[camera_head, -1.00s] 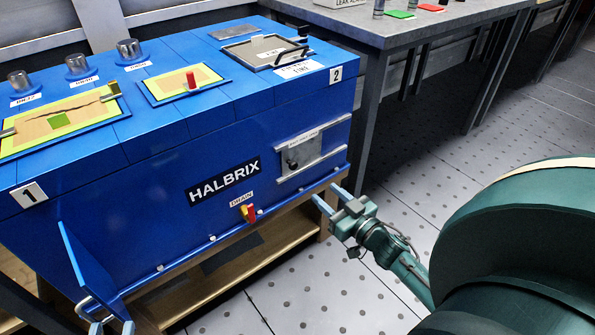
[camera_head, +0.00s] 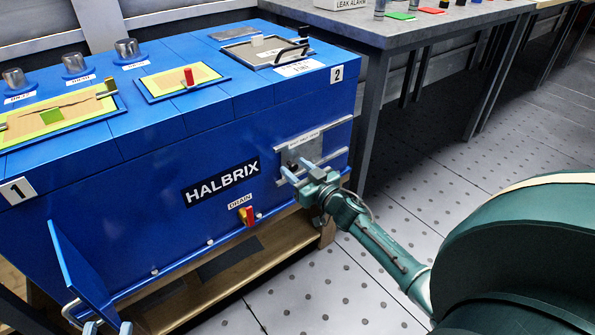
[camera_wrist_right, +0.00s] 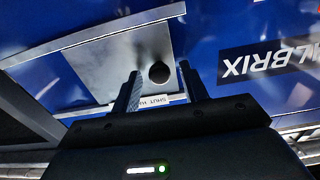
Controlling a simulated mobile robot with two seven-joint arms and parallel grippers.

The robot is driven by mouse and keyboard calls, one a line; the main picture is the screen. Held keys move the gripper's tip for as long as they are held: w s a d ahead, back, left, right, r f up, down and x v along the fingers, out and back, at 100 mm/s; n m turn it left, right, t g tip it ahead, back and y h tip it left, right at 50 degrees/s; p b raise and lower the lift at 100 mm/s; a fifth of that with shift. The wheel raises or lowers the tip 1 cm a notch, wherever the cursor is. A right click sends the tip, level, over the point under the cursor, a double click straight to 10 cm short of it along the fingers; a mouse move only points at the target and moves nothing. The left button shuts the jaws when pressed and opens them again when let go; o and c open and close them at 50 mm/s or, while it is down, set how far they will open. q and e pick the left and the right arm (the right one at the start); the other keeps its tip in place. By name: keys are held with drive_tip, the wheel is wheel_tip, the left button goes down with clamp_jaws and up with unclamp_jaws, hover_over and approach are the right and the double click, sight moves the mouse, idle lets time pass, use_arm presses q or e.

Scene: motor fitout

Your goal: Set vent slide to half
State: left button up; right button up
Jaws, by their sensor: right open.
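The vent slide is a grey metal plate (camera_head: 313,147) with a dark round knob, set in rails at the right of the blue cabinet's front. A label strip (camera_head: 305,137) runs along its top; its words are too small to read surely. My right gripper (camera_head: 297,167) is open at the plate. In the right wrist view, the knob (camera_wrist_right: 158,73) shows between the two spread fingertips (camera_wrist_right: 160,69), with the plate (camera_wrist_right: 105,68) behind; I cannot tell whether they touch it. My left gripper (camera_head: 108,328) is at the bottom left, mostly cut off, its tips apart near a hinged flap.
The blue cabinet (camera_head: 130,195) fills the left. Its open flap (camera_head: 75,270) with a metal handle sticks out at lower left. A red-yellow drain valve (camera_head: 246,215) sits low on the front. A grey table (camera_head: 420,27) stands behind right; open floor lies to the right.

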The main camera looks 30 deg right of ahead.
sight(303, 155)
drive_tip(key=shift+c, duration=0.3)
clamp_jaws()
drive_tip(key=d, duration=0.5)
drive_tip(key=shift+w, duration=0.2)
drive_tip(key=shift+o, duration=0.3)
unclamp_jaws()
